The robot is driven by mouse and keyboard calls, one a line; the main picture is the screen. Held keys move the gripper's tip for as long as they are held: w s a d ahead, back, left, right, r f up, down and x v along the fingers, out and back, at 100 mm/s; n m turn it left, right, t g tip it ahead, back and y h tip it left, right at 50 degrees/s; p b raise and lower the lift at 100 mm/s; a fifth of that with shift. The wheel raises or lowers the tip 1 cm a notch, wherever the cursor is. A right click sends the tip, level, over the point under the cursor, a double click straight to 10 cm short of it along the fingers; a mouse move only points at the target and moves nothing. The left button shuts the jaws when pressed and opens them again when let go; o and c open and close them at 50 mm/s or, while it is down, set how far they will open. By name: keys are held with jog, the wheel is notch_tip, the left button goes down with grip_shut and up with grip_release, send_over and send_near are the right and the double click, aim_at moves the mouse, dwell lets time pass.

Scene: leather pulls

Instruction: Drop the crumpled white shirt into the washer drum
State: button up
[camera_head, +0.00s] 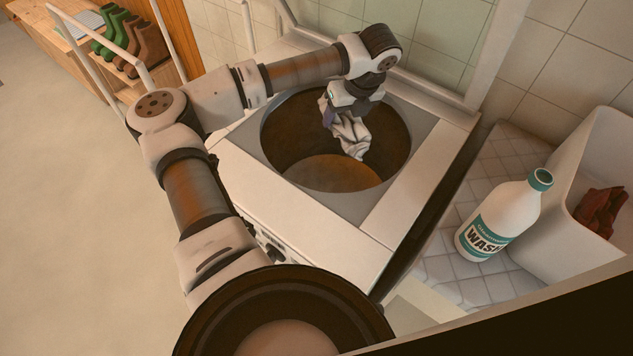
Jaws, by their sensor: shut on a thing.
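The crumpled white shirt (351,135) hangs from my gripper (338,113) in the head view. My gripper points down over the washer's round top opening and is shut on the shirt. The fingertips are partly hidden by the cloth and the wrist. The washer drum (300,150) is a wide, dark brown round cavity with a lighter floor. The shirt shows against its inside, toward the right of the opening. I cannot tell exactly how deep the shirt hangs or whether it touches the drum.
A white wash bottle (497,222) with a teal cap stands on the tiled ledge at right. Beside it a white basin (575,150) holds a dark red cloth (601,209). Green and brown boots (128,42) stand on a wooden shelf at upper left. White rails rise around the washer.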

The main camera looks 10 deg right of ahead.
notch_tip(320, 180, down, 7)
jog(key=b, duration=0.2)
jog(key=shift+d, duration=0.2)
jog(key=shift+s+r, duration=0.1)
jog(key=shift+r, duration=0.05)
jog(key=o, duration=1.2)
jog(key=shift+c, duration=0.2)
jog(key=b+v, duration=0.3)
jog(key=v, duration=1.1)
jog(key=shift+b, duration=0.4)
jog(key=shift+s, duration=0.15)
